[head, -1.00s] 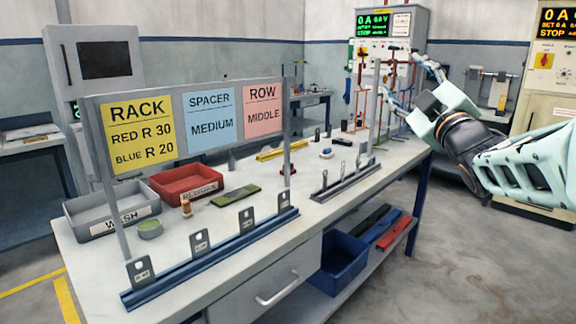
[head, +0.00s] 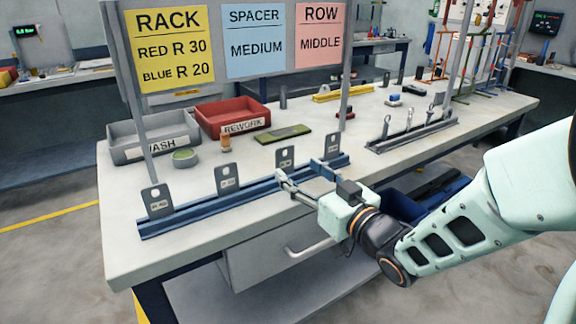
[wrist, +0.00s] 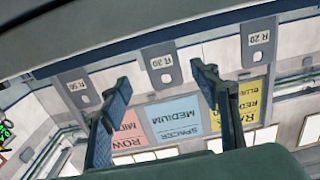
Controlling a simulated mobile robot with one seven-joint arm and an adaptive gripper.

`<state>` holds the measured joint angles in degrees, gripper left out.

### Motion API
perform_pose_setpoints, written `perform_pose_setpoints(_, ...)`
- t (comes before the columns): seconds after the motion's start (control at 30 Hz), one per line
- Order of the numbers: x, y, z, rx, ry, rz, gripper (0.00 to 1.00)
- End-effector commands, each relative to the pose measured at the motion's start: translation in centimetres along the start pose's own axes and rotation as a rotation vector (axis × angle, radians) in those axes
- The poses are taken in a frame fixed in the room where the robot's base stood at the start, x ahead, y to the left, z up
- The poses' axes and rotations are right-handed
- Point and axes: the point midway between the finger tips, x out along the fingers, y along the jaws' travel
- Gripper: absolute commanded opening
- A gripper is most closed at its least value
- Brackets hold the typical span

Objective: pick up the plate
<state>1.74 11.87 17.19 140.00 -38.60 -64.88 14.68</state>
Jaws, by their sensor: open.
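Several grey plates with a hole and a small label stand upright along a blue rail (head: 190,212) on the bench. My gripper (head: 305,176) is open and empty at the front of the rail's right part. The wrist view is upside down; a plate labelled R 30 (wrist: 161,66) appears between the spread fingertips (wrist: 160,75), with a plate labelled R 20 (wrist: 256,42) to the right. Contact cannot be told.
A sign board (head: 228,88) on posts stands behind the rail. A second rail (head: 410,136) with metal pieces is at right.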

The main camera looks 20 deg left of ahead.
Motion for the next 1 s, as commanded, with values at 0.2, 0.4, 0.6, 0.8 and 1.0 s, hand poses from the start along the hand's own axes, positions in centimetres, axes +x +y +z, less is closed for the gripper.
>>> perform_pose_setpoints(0.2, 1.7, -0.2, 0.3, -0.001, 0.000, -0.001, 0.56)
perform_pose_setpoints(0.4, 4.7, -0.6, 1.1, -0.001, 0.000, -0.002, 0.56)
perform_pose_setpoints(0.6, 6.3, -0.5, 0.9, -0.002, -0.001, 0.000, 0.56)
perform_pose_setpoints(0.8, 6.3, -0.5, 0.8, -0.003, -0.001, 0.001, 0.56)
perform_pose_setpoints(1.0, 6.3, -0.5, 0.8, -0.003, -0.001, 0.001, 0.34)
